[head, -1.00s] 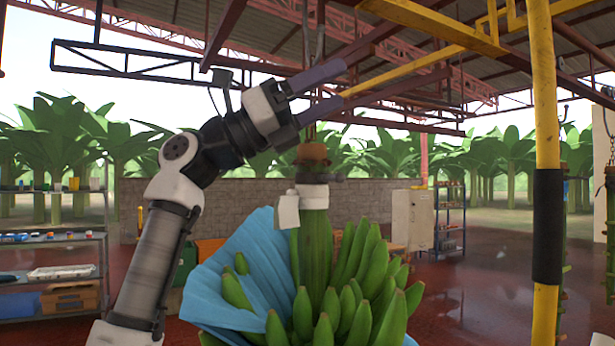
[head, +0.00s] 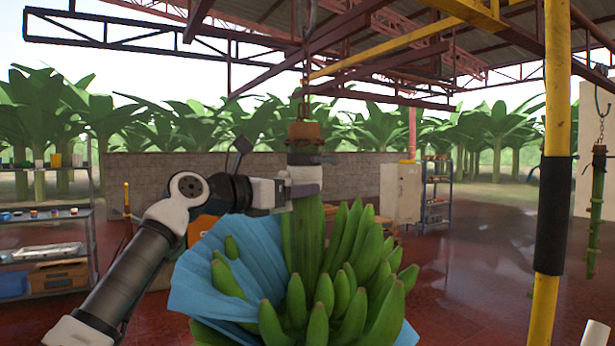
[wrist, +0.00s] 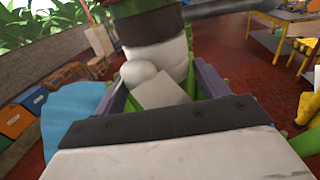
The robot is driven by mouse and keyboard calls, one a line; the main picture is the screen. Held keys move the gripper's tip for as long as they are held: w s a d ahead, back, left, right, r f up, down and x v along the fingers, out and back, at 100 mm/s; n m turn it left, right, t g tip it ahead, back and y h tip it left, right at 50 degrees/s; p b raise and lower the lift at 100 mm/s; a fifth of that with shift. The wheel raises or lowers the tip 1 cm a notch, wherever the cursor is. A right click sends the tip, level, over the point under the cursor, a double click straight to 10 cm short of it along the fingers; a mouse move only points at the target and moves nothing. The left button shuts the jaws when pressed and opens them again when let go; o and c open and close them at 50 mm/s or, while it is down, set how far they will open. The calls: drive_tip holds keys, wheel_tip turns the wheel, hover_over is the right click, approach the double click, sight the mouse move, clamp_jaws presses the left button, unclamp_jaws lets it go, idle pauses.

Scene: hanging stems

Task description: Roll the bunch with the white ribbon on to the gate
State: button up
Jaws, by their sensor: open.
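The bunch of green bananas (head: 330,290) hangs upright from a chain (head: 304,95), with a blue cover (head: 215,270) draped at its left. The white ribbon (head: 305,175) is around its stem below a brown collar (head: 305,135); it also shows in the wrist view (wrist: 158,60), with a pale tag (wrist: 158,90). My gripper (wrist: 163,85) is open, its fingers on either side of the ribboned stem. In the head view my gripper (head: 288,192) reaches the stem from the left. Whether the fingers touch it cannot be told. A yellow post (head: 553,120) with a black sleeve stands right; whether it belongs to the gate is unclear.
A yellow overhead beam (head: 400,47) runs above the bunch. A bare stem (head: 595,205) hangs at the far right. Shelves (head: 50,235) stand at the left and a pale cabinet (head: 400,192) behind. The red floor (head: 470,270) between bunch and post looks clear.

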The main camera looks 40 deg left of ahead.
drive_tip(key=shift+w+d+p, duration=0.25)
drive_tip(key=shift+w+p, duration=0.1)
drive_tip(key=shift+w, duration=0.7)
drive_tip(key=shift+w+d+p, duration=0.2)
drive_tip(key=shift+w+p, duration=0.1)
drive_tip(key=shift+w, duration=0.75)
drive_tip(key=shift+c, duration=0.2)
drive_tip(key=c, duration=1.3)
drive_tip(key=shift+d, duration=0.1)
